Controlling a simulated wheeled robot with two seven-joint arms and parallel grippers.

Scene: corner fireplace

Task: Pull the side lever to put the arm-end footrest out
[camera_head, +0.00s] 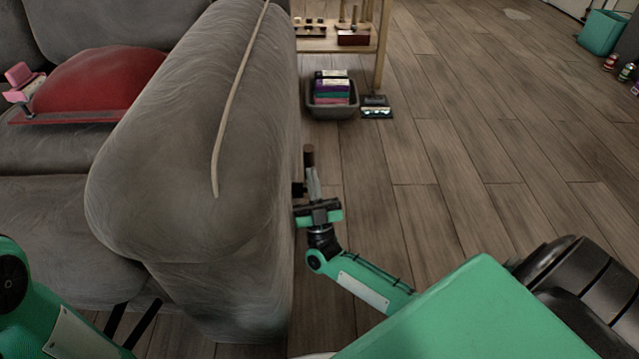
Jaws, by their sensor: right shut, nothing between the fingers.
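The grey sofa (190,130) fills the left side, its rounded arm towards me. A short side lever with a dark brown grip (309,154) stands at the outer right face of this arm. My right gripper (313,172) is shut and empty beside the sofa arm, its fingertips just below the brown grip. I cannot tell whether they touch the lever. The fingers and wrist hide the lever's lower part.
A red cushion (95,80) and a pink object (22,80) lie on the sofa. A thin stick (232,105) lies along the sofa arm. A wooden shelf (381,45) and a grey bin (332,108) stand behind. The wooden floor to the right is largely clear.

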